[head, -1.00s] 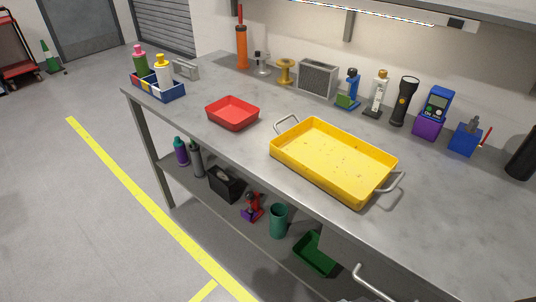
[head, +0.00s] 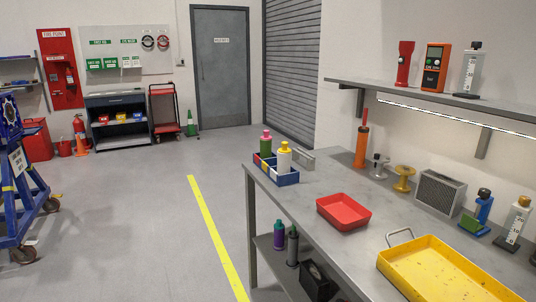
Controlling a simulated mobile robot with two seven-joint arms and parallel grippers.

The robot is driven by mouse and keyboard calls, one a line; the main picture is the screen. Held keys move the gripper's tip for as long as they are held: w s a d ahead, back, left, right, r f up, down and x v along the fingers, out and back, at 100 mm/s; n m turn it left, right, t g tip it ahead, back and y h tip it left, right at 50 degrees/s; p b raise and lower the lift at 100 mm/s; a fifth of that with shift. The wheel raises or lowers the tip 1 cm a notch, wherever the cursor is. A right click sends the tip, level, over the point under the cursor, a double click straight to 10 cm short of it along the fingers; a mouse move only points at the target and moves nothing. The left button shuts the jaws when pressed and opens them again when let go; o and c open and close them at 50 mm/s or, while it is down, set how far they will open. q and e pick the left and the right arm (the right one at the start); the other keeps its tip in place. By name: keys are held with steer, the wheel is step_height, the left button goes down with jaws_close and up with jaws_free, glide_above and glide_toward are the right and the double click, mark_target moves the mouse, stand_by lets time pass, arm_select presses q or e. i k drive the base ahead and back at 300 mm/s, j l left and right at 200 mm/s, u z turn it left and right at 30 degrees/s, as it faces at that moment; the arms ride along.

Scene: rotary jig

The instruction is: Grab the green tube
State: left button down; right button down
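A dark green bottle-like tube with a pink cap (head: 266,146) stands upright in a blue caddy (head: 288,179) at the left end of the workbench. A white bottle with a yellow cap (head: 284,160) stands beside it in the caddy. The lower part of the green tube is hidden by the caddy. Neither of my grippers is in the head view.
A red tray (head: 343,212) and a yellow tray (head: 450,272) lie on the workbench (head: 330,180). An orange tube (head: 361,147) and spools stand behind. Purple and grey bottles stand on the lower shelf. Open floor (head: 140,220) lies left of the bench.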

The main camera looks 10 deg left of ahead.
mark_target(266, 146)
steer(key=i+j+z, duration=0.15)
steer(key=z, duration=0.55)
steer(key=i+j+z, duration=0.25)
steer(key=j+z, duration=0.25)
steer(key=j, duration=0.2)
steer(key=i+j+z, duration=0.1)
steer(key=j, duration=0.3)
steer(key=j+z, duration=0.15)
steer(key=j, duration=0.2)
steer(key=i+j, duration=0.1)
steer(key=j, duration=0.45)
steer(key=i+j, duration=0.1)
steer(key=j, duration=0.4)
steer(key=i+j+z, duration=0.1)
steer(key=j, duration=0.45)
